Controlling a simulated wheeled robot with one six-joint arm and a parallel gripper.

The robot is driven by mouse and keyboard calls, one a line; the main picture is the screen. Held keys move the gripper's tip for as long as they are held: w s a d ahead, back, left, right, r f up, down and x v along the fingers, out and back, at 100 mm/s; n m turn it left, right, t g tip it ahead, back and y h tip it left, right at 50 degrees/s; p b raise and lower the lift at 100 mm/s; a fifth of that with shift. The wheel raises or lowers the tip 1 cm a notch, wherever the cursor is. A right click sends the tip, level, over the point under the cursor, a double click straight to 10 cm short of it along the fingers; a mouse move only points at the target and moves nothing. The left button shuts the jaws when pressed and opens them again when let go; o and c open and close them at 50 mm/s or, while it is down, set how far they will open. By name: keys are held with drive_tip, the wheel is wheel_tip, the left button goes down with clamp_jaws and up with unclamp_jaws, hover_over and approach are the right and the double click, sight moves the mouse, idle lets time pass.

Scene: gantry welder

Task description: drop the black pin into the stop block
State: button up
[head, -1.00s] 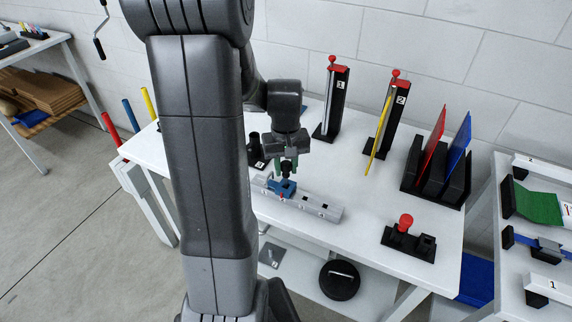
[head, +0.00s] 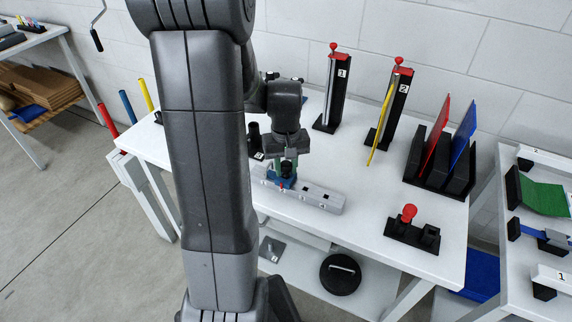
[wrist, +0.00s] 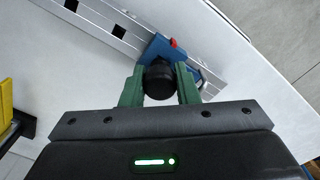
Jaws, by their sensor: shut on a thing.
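My gripper (wrist: 159,88) is shut on the black pin (wrist: 158,82), with one green finger on each side of its round black head. The blue stop block (wrist: 160,47) sits on the grey rail with square holes (wrist: 105,22), directly beyond and below the pin. A small red part shows on the block. In the head view my gripper (head: 287,170) is right over the stop block (head: 281,183) on the rail (head: 320,198). The pin's lower end is hidden, so I cannot tell how far it is in the block.
A red-knobbed black holder (head: 408,232) stands right of the rail on the white table (head: 360,200). Two upright stands, numbered 1 (head: 336,90) and 2 (head: 391,108), are at the back. A rack (head: 440,160) holds red and blue plates.

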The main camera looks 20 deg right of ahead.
drive_tip(key=o, duration=1)
drive_tip(key=shift+f, duration=0.1)
drive_tip(key=shift+o, duration=0.2)
wheel_tip(320, 180, up, 14)
drive_tip(key=shift+f, duration=0.15)
wheel_tip(320, 180, down, 14)
drive_tip(key=shift+r, duration=0.2)
drive_tip(key=shift+r+p, duration=0.45)
drive_tip(key=shift+r, duration=0.05)
drive_tip(key=shift+f, duration=0.15)
